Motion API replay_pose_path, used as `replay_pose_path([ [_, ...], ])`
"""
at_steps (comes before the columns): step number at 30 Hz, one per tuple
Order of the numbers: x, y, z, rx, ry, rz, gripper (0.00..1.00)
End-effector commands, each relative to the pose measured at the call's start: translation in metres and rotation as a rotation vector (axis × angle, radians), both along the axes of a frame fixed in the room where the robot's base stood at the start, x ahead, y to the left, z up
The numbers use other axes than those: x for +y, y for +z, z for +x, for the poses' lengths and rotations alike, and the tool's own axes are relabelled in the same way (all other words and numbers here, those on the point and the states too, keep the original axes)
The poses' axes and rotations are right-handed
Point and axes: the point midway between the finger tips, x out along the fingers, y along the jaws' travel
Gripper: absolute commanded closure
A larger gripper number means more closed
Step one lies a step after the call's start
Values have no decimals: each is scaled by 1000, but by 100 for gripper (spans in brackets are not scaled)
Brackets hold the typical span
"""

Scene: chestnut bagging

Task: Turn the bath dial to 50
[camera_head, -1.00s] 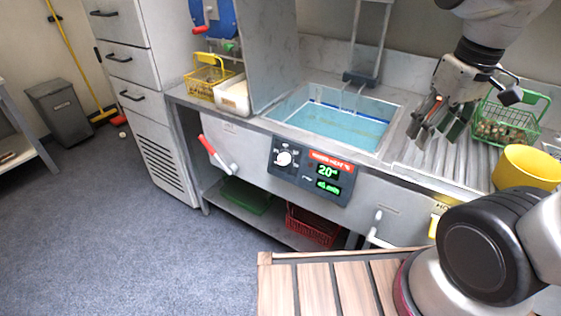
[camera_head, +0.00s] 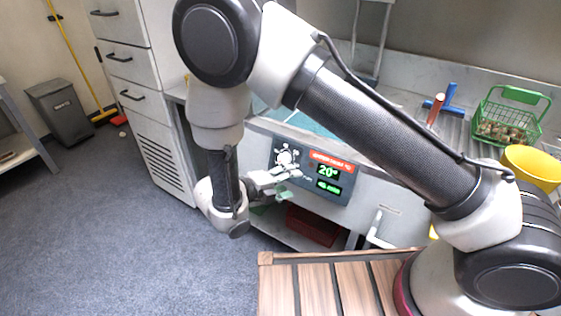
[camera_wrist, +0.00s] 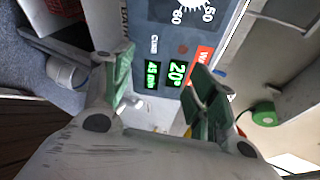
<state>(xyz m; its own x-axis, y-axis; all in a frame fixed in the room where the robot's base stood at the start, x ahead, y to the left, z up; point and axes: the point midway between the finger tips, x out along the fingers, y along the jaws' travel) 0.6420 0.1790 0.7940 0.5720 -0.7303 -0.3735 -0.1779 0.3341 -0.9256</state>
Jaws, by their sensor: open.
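The bath dial (camera_head: 287,157) is a white knob on the dark control panel (camera_head: 338,193) on the front of the sink unit. The panel display (camera_head: 326,171) reads 20°. In the wrist view the dial (camera_wrist: 192,4) is cut off at the top edge, with marks 50 and 60 beside it; its pointer does not show. The lit display (camera_wrist: 178,73) lies between my fingers in that view. My gripper (camera_head: 284,181) is open and empty in front of the panel, close below the dial. It is apart from the dial in the wrist view (camera_wrist: 160,68).
My arm covers much of the water bath (camera_head: 305,122). A blue tool with a red handle (camera_head: 447,101), a green basket of chestnuts (camera_head: 507,125) and a yellow bowl (camera_head: 530,165) stand at right. A white lever (camera_head: 374,232) sticks out right of the panel.

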Motion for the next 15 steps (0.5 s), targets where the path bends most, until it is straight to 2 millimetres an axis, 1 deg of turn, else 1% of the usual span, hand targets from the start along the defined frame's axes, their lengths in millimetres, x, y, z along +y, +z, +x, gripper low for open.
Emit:
replay_pose_path([
  [1,11,-5,10,79,99,-91,42],
  [2,20,-4,16,126,163,-149,42],
  [3,33,1,25,182,242,-219,42],
  [6,55,10,38,309,396,-398,42],
  [8,61,14,41,376,457,-491,42],
  [10,62,16,42,440,495,-574,42],
  [12,61,17,43,488,513,-623,42],
  [15,57,16,46,519,523,-652,42],
])
